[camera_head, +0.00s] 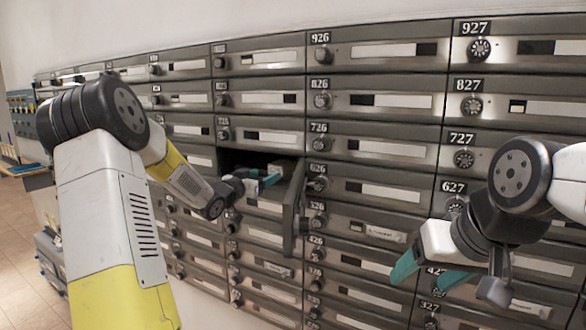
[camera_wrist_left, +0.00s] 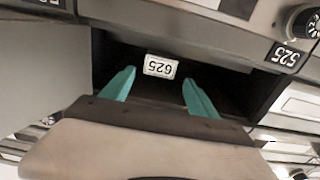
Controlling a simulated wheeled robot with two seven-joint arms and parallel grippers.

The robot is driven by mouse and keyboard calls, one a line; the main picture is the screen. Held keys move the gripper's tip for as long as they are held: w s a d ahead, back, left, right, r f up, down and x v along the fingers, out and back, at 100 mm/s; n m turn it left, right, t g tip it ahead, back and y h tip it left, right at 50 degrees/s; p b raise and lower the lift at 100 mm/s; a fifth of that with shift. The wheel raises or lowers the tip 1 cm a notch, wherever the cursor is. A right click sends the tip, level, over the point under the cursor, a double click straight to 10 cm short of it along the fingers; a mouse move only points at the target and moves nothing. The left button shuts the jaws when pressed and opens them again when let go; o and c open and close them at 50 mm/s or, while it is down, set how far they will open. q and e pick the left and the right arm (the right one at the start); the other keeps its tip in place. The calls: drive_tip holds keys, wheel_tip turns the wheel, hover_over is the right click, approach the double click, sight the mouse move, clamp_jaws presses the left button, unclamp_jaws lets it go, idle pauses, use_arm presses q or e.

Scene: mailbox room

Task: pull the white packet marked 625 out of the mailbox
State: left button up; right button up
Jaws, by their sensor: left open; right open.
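The white packet marked 625 (camera_wrist_left: 161,67) is inside the dark open mailbox (camera_wrist_left: 115,52) in the left wrist view, where its number reads upside down. My left gripper (camera_wrist_left: 160,92) is open, with one teal finger on each side of the packet's line and the packet apparently deeper in, between the tips. In the head view my left gripper (camera_head: 268,178) is at the mouth of the open mailbox (camera_head: 236,160). I cannot clearly make out the packet there. My right gripper (camera_head: 425,272) is open and empty in front of the lower mailboxes at the right.
The open mailbox's door (camera_head: 294,205) stands out from the wall just right of my left gripper. Closed grey mailboxes with dials and number plates surround it. A shelf (camera_head: 25,170) stands at the far left, with clear floor (camera_head: 22,250) below it.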

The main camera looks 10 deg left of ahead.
sight(275, 168)
use_arm(q)
drive_tip(key=shift+x, duration=3.95)
drive_tip(key=c, duration=1.1)
drive_tip(key=shift+c, duration=0.2)
drive_tip(key=shift+r, duration=0.25)
drive_tip(key=v, duration=1.5)
drive_tip(key=shift+r, duration=0.1)
